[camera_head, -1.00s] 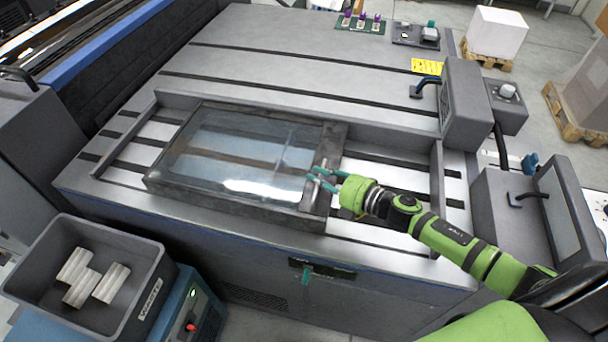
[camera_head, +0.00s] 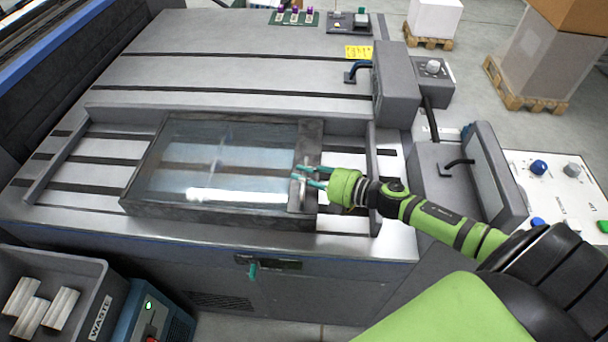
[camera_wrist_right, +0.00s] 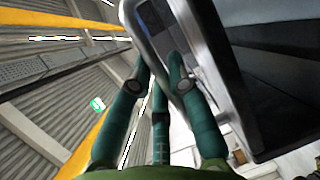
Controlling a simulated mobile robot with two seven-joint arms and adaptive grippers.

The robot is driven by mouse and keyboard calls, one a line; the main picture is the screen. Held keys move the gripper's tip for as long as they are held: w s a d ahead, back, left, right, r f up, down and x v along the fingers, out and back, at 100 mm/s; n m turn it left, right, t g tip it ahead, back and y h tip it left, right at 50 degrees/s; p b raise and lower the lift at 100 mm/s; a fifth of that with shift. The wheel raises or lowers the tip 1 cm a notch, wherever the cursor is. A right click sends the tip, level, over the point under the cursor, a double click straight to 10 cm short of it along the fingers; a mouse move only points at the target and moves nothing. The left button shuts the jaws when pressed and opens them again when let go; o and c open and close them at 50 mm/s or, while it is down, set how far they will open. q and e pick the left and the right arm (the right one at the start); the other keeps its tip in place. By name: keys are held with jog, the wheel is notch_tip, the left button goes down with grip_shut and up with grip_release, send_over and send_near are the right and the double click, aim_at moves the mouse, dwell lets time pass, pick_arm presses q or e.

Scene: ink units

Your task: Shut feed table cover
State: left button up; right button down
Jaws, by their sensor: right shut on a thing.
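The feed table cover (camera_head: 225,165) is a clear pane in a dark frame, lying over the recessed slotted bed of the grey feed table (camera_head: 235,85). Bare bed shows at both its left and right, with a narrower strip on the right. A bar handle (camera_head: 294,194) stands at the cover's right end. My right gripper (camera_head: 306,176) is shut on this handle, its arm coming in from the right. In the right wrist view the teal fingers close around the grey handle bar (camera_wrist_right: 146,45). My left gripper is in neither view.
A grey housing (camera_head: 396,85) stands behind the recess's right end, and a hinged panel (camera_head: 495,178) stands right of the table. A grey waste bin (camera_head: 92,290) with pale blocks is at the front left. A teal latch (camera_head: 253,270) is on the table's front.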

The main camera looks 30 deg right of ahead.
jog(key=c, duration=1.4)
grip_release()
jog(key=shift+w+d, duration=0.15)
jog(key=shift+s+d, duration=0.1)
jog(key=shift+s, duration=0.25)
jog(key=v, duration=1.1)
jog(key=shift+s+d, duration=0.1)
jog(key=shift+d, duration=0.1)
grip_shut()
